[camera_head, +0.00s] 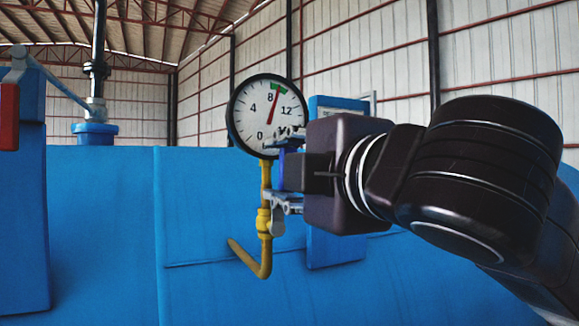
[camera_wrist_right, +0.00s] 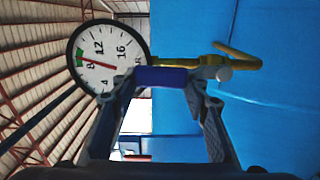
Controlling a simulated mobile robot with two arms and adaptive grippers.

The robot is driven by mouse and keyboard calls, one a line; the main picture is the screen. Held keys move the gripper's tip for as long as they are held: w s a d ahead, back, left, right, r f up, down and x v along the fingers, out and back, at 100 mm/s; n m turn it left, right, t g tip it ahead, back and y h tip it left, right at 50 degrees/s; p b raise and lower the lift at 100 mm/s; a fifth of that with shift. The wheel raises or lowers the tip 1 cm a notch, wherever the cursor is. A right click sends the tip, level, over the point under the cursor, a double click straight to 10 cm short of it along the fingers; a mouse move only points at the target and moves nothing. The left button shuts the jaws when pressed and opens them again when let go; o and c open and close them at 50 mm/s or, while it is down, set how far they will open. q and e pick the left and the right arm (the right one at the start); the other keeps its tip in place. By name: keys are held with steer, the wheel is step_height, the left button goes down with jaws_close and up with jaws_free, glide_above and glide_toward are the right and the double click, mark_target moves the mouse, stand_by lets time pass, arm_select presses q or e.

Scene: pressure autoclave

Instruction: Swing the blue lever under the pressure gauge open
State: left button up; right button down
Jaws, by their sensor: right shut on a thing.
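The round pressure gauge (camera_head: 267,112) has a white face, black rim and red needle near the green mark. It stands on a yellow pipe (camera_head: 265,182) with a valve fitting below. The blue lever (camera_head: 281,167) is under the gauge, partly hidden by my right gripper (camera_head: 279,171) in the head view. In the right wrist view, the lever (camera_wrist_right: 160,76) lies between the two fingertips of the right gripper (camera_wrist_right: 160,84), which is shut on it. The gauge (camera_wrist_right: 105,57) and yellow pipe (camera_wrist_right: 190,62) also show there. My left gripper is in neither view.
The large blue autoclave body (camera_head: 110,240) fills the space behind the pipe. A blue upright plate (camera_head: 335,250) stands behind my right gripper. A red part (camera_head: 9,115) is at the far left. The yellow pipe bends toward the body below the valve.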

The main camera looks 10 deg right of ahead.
steer(key=shift+s+a+f+n, duration=0.1)
steer(key=shift+a+n, duration=0.15)
steer(key=shift+n, duration=0.15)
steer(key=c, duration=1.4)
jaws_free()
steer(key=shift+o, duration=0.2)
steer(key=shift+s, duration=0.15)
steer(key=v, duration=1.1)
steer(key=shift+s, duration=0.35)
steer(key=shift+d, duration=0.1)
